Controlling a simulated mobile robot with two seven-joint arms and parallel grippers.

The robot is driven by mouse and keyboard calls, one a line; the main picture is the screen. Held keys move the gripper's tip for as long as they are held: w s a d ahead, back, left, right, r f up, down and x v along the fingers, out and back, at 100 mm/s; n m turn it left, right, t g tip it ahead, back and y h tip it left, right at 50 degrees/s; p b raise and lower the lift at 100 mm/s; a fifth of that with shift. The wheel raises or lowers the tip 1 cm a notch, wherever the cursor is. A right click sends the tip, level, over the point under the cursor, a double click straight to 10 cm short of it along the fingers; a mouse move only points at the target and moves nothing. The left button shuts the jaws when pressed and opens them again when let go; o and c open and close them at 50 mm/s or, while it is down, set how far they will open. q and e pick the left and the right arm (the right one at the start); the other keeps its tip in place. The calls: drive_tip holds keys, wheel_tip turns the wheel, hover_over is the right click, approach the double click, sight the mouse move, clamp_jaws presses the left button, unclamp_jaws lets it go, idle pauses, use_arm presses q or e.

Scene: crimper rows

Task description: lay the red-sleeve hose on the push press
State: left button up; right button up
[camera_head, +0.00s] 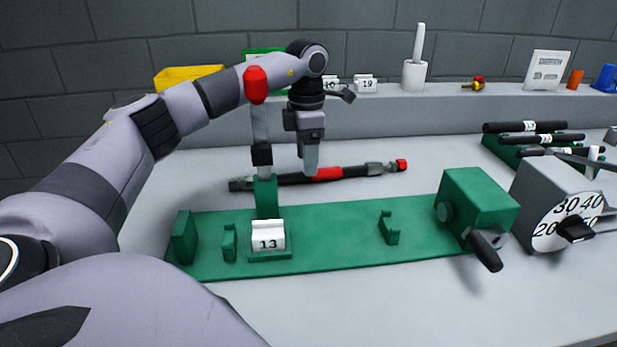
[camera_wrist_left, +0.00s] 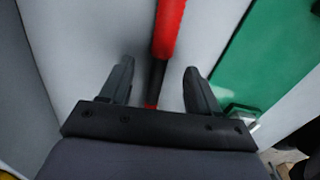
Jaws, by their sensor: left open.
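The red-sleeve hose (camera_head: 352,171) lies on the grey bench behind the green press, a black hose with a red sleeve and metal end with a red tip. My left gripper (camera_head: 311,168) points down at the red sleeve, its fingers open. The push press (camera_head: 330,225) is a long green base with a white block marked 13, upright supports, a green housing with a black handle, and an upright red-knobbed lever. My right gripper is out of view.
A grey box with a numbered dial (camera_head: 566,222) stands right of the press. A green rack with several black hoses (camera_head: 525,127) is behind it. A ledge (camera_head: 440,103) at the back carries numbered white blocks and small items. Bench space in front is clear.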

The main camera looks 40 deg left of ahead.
use_arm(q)
wheel_tip(320, 180, down, 4)
drive_tip(key=shift+s+r, duration=0.1)
clamp_jaws()
drive_tip(key=shift+r, duration=0.1)
